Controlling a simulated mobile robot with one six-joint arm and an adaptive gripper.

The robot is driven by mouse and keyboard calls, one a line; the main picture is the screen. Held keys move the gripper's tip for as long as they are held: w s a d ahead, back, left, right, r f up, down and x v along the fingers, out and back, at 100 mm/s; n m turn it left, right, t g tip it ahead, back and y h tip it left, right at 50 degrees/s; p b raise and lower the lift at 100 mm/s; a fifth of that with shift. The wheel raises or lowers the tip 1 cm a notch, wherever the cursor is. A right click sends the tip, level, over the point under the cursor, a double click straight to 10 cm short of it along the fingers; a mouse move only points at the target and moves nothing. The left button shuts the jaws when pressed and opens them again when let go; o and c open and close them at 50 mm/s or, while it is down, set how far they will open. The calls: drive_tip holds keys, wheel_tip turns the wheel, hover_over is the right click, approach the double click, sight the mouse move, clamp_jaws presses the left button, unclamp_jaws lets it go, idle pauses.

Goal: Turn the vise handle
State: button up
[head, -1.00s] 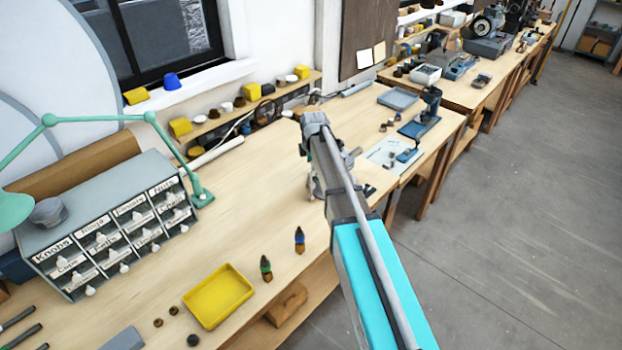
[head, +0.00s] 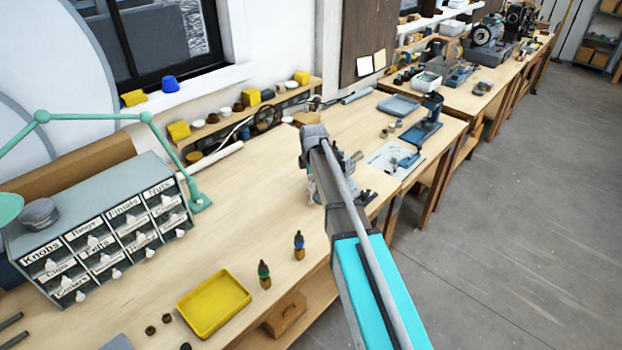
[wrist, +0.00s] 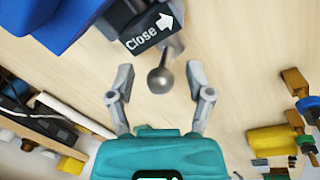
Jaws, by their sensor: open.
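In the wrist view the vise handle shows as a grey metal bar (wrist: 174,47) ending in a round ball knob (wrist: 160,81). The ball sits between the two fingertips of my gripper (wrist: 159,80), with a visible gap on each side. My gripper is open. Above the ball is a dark block of the vise with a white "Close" label and arrow (wrist: 150,33). Blue vise body (wrist: 75,22) fills the upper left. In the head view my arm hides most of the vise and the gripper's fingers, so contact cannot be told there.
The wooden bench (head: 255,195) runs along the wall. A yellow tray (head: 213,303) and two small bottles stand near its front edge. A labelled drawer cabinet (head: 105,235) and a green lamp (head: 100,120) are at left. Open floor lies at right.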

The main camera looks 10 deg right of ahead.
clamp_jaws()
drive_tip(key=shift+s, duration=0.15)
idle(0.4)
